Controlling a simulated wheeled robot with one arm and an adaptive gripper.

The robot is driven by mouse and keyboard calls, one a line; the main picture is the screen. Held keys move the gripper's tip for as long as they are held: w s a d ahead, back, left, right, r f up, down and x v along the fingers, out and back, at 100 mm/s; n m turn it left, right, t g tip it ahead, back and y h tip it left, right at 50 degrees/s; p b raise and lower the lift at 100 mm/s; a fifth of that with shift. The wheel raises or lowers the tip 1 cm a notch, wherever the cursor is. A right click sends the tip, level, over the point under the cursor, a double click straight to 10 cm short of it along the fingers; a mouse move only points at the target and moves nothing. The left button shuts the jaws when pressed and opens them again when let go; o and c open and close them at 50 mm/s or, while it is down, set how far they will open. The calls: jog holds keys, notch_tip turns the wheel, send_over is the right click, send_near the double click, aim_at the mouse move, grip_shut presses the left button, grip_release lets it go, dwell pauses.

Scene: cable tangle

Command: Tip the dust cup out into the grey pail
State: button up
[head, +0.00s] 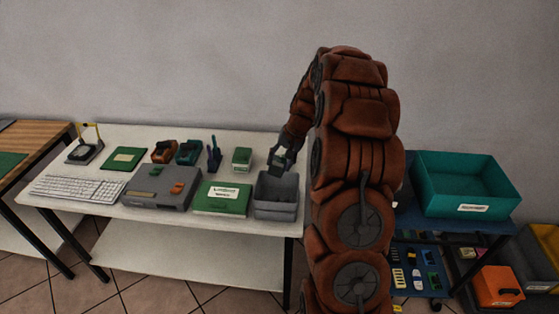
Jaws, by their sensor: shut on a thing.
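The grey pail (275,210) is an open grey bin at the right end of the white table. My gripper (282,158) is above the back of the pail, with its fingers closed around a small pale and dark object that I take to be the dust cup (281,156). The cup is small in view, and I cannot tell its tilt or what is in it. My reddish-brown arm hides the area to the right of the pail.
A green box (222,198) and a grey case (160,188) stand left of the pail on the white table (110,207). A small green box (242,158) is behind. A white keyboard (78,188) lies at left. A teal bin (466,190) stands on a cart at right.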

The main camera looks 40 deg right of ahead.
jog(key=shift+s+d+f+t+y, duration=0.1)
jog(key=shift+s+d+t+y, duration=0.05)
jog(key=shift+t+y, duration=0.3)
jog(key=t+y+b, duration=0.1)
jog(key=b, duration=0.1)
jog(key=f+t+y+b, duration=0.1)
jog(key=shift+s+d+y+b, duration=0.2)
jog(key=shift+d+y+b, duration=0.05)
jog(key=shift+d+b, duration=0.15)
jog(key=t+y+b, duration=0.2)
jog(key=b, duration=0.3)
jog(key=f+t+y+b, duration=0.1)
jog(key=t+y+b, duration=0.1)
jog(key=b, duration=0.3)
jog(key=f+t+y+b, duration=0.1)
jog(key=t+y+b, duration=0.2)
jog(key=y+b, duration=0.1)
jog(key=shift+s+d+f+b, duration=0.25)
jog(key=shift+s+d+b, duration=0.05)
jog(key=shift+s+b, duration=0.1)
jog(key=shift+r, duration=0.1)
dwell(1.5)
